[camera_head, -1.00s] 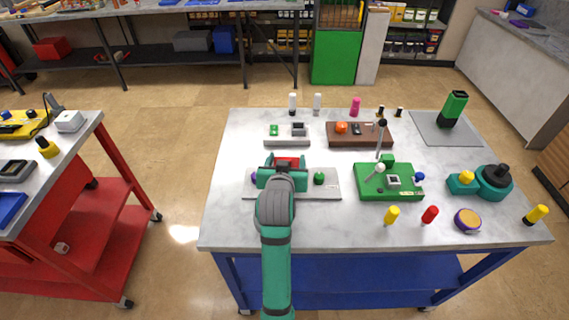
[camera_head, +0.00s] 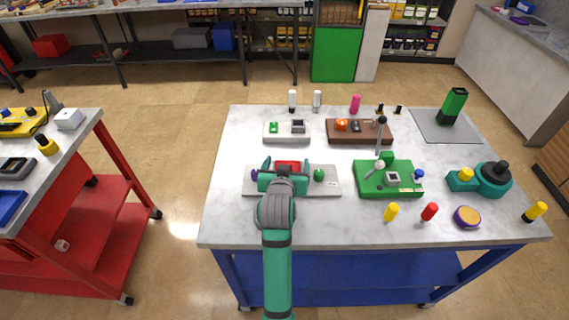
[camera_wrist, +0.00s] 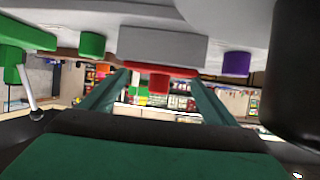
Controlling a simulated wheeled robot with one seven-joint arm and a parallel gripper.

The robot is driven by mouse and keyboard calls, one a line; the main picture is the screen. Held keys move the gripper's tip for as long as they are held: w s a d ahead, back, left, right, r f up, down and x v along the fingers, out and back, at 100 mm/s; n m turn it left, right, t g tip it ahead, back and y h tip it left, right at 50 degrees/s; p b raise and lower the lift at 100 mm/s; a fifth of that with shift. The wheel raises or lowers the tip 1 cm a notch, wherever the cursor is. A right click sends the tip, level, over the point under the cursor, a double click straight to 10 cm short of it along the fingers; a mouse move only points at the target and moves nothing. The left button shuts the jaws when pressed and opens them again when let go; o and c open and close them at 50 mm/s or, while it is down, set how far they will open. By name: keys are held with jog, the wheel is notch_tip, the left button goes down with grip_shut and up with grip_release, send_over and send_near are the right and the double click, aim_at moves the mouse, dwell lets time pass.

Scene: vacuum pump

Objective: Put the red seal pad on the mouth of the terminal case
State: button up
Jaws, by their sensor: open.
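The red seal pad (camera_head: 288,166) shows between my gripper's fingers in the head view. In the upside-down wrist view the red pad (camera_wrist: 172,82) lies against the top of a grey block (camera_wrist: 163,46), apparently the terminal case; I cannot tell how well it is seated. My gripper (camera_head: 286,164) is open, with one finger on each side of the red pad. Both fingers also show in the wrist view (camera_wrist: 155,88), apart from the pad's sides. My wrist and palm hide the front of the block in the head view.
The grey plate (camera_head: 330,187) bears a green knob (camera_head: 319,175) on the right and a purple knob (camera_head: 254,174) on the left. A green board (camera_head: 372,188) with levers stands to the right. A grey unit (camera_head: 270,139) and a brown unit (camera_head: 345,138) stand behind.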

jog(key=v, duration=1.2)
jog(key=shift+r, duration=0.15)
